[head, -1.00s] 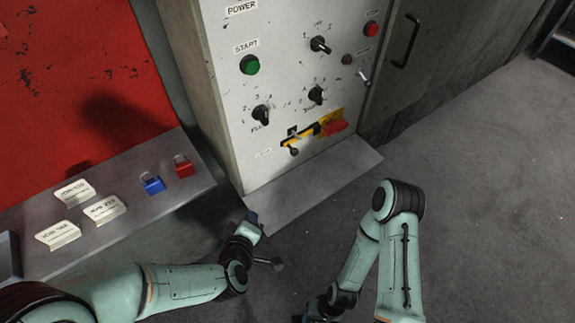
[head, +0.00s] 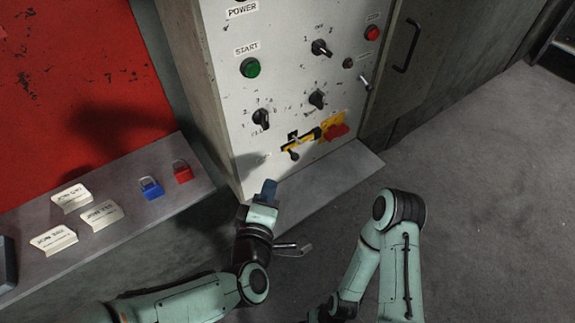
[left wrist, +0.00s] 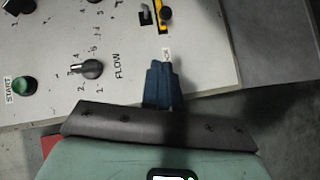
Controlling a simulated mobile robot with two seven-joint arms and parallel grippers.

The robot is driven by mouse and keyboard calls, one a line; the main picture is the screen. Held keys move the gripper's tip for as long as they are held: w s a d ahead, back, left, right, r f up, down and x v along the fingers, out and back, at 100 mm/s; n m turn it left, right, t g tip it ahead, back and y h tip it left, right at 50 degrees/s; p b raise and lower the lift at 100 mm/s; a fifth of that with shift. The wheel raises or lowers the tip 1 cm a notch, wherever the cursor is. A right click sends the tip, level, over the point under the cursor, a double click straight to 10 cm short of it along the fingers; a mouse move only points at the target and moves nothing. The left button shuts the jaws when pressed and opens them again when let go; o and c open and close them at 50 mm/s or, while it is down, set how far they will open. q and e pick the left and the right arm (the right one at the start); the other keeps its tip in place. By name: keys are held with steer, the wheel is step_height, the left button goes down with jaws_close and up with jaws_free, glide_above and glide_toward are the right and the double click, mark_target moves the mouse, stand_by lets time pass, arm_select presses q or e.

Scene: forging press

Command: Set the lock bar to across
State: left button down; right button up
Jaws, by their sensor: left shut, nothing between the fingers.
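The lock bar (head: 305,139) is a yellow-and-black piece low on the control panel (head: 290,100). A dark knob (head: 294,155) sits at its lower left, and a red part on a yellow plate (head: 337,131) is to its right. Part of the striped yellow-and-black piece also shows at the top of the left wrist view (left wrist: 164,22). My left gripper (head: 269,188) is shut and empty, below and left of the bar and apart from it. Its blue fingers (left wrist: 160,72) show together near the panel's lower edge in the left wrist view. My right gripper is out of view.
Black rotary knobs (head: 261,119), a green START button (head: 250,68) and a red button (head: 372,33) are above the bar. A grey ledge (head: 325,185) juts out below the panel. Blue (head: 151,188) and red (head: 182,172) padlocks lie on the left shelf.

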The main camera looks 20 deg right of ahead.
arm_select(q)
steer(key=w+d+f+p, duration=0.1)
steer(key=w+d+f, duration=0.1)
steer(key=w+d, duration=0.4)
steer(key=shift+w+f, duration=0.35)
steer(key=shift+w, duration=0.35)
steer(key=shift+d, duration=0.1)
steer(key=w+d, duration=0.2)
steer(key=d, duration=0.5)
steer(key=shift+w+d, duration=0.25)
steer(key=shift+r, duration=0.1)
steer(key=b+v, duration=0.1)
steer(key=v, duration=1.2)
steer(key=shift+s, duration=0.2)
